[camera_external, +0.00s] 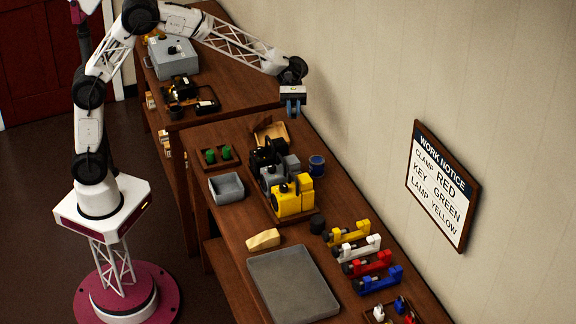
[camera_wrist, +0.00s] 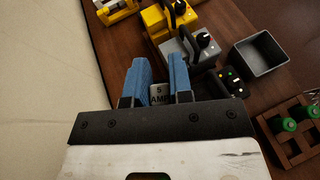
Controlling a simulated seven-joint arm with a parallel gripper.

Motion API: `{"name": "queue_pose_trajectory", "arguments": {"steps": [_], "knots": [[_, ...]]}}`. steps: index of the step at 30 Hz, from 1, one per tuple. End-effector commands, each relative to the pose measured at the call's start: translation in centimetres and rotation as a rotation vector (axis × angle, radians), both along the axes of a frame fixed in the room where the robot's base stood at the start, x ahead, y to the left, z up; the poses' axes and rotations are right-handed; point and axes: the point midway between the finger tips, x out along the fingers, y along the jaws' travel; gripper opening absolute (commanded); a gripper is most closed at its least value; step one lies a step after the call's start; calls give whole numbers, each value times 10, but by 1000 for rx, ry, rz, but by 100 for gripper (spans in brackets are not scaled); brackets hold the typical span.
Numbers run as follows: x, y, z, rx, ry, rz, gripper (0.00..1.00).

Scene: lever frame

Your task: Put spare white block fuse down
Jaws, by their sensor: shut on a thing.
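My gripper (camera_external: 292,108) hangs above the far part of the near table, past the row of lever units. I cannot make the fuse out in the external view. Below stand a black unit (camera_external: 264,153), a grey unit (camera_external: 277,174) and a yellow unit (camera_external: 293,197) in a row.
A small grey bin (camera_external: 227,187) and a rack with green pieces (camera_external: 217,157) stand left of the units. A wooden tray (camera_external: 271,132) lies behind them and a blue cup (camera_external: 316,165) right. An empty grey tray (camera_external: 291,286) and several coloured clamps (camera_external: 368,264) are in front.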

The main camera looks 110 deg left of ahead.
Motion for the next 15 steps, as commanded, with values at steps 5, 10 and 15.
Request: {"name": "queue_pose_trajectory", "arguments": {"steps": [5, 10, 15], "knots": [[13, 41, 18, 2, -2, 183, 0], [21, 71, 31, 2, -1, 292, 0], [23, 87, 24, -1, 4, 346, 0]]}}
